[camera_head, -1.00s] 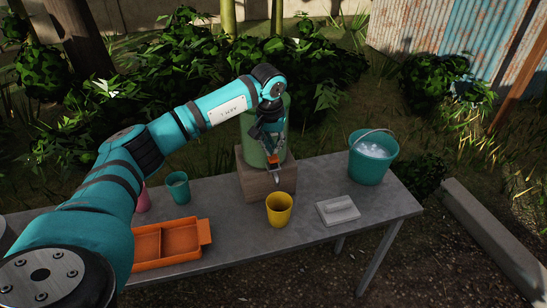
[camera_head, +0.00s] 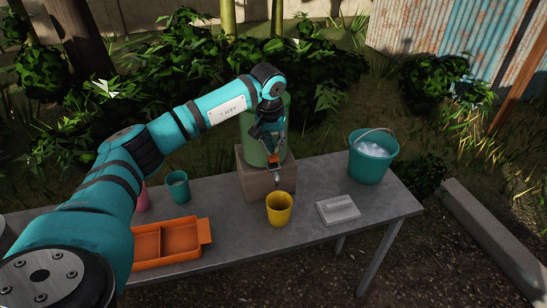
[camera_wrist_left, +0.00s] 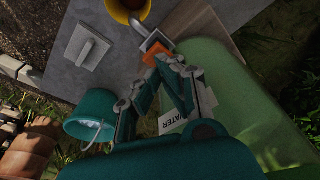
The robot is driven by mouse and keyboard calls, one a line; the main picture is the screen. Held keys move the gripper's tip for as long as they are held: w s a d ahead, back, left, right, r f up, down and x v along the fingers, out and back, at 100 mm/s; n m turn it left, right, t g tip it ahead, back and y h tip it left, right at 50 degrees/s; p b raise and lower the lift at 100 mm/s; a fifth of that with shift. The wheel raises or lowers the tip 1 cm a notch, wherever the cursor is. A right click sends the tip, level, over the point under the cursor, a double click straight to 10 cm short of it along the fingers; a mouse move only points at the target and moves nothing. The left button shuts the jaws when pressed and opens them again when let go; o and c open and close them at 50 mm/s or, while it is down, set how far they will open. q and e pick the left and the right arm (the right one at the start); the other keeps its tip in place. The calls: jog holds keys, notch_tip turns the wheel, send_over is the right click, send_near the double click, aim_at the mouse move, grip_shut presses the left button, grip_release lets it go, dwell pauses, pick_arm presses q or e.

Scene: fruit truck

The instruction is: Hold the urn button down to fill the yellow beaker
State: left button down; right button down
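The yellow beaker (camera_head: 279,210) stands upright on the table below the tap (camera_head: 277,180) of the green urn (camera_head: 249,150). The urn sits on a wooden block (camera_head: 258,186). In the left wrist view the urn (camera_wrist_left: 235,68) carries a "WATER" label, and the orange button (camera_wrist_left: 153,57) sits above the tap. My left gripper (camera_wrist_left: 171,62) has its fingertips together at the button, apparently touching it. It also shows in the head view (camera_head: 271,152), in front of the urn. The beaker (camera_wrist_left: 115,10) is cut off by the frame edge; its inside looks brownish, its fill level unclear.
An orange divided tray (camera_head: 206,232), a teal cup (camera_head: 178,188) and a pink cup (camera_head: 143,200) are on the left. A grey block with a handle (camera_head: 338,209) lies right of the beaker. A teal bucket (camera_head: 372,160) stands at the back right. The front right tabletop is clear.

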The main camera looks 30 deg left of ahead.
pick_arm(q)
jog(key=shift+s+d+f, duration=0.1)
jog(key=shift+s+f, duration=0.15)
jog(key=shift+f, duration=0.25)
jog(key=shift+s+d+f, duration=0.1)
jog(key=shift+s+f, duration=0.15)
jog(key=shift+f, duration=0.25)
jog(key=shift+w+a+f, duration=0.1)
jog(key=shift+w+a, duration=0.15)
jog(key=shift+w, duration=0.05)
jog(key=shift+b, duration=0.3)
jog(key=shift+r, duration=0.2)
jog(key=shift+f, duration=0.5)
dwell(1.0)
